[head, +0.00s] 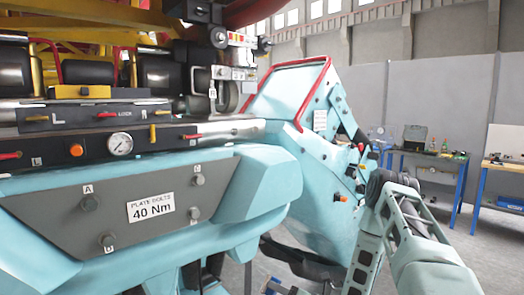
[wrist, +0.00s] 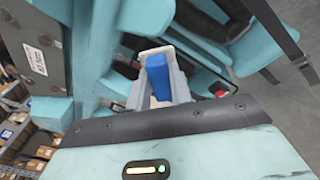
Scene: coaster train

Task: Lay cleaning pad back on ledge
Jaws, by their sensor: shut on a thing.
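The cleaning pad (wrist: 156,76) shows in the wrist view as a blue block between the pale grey fingers of my gripper (wrist: 158,90). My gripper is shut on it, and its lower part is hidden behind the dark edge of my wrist. In the head view my arm (head: 392,225) bends down at the right; the pad and the fingertips cannot be made out there. A long dark ledge (head: 215,140) runs along the coaster train's side, with a pressure gauge (head: 119,144) on it. I cannot tell whether this is the task's ledge.
The teal coaster train (head: 230,200) fills the left and middle. Its seat (head: 290,95) has a red rail. Workbenches (head: 425,158) stand along the wall at the right, with open grey floor before them. In the wrist view, teal seat parts and a dark strap (wrist: 275,30) surround the gripper.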

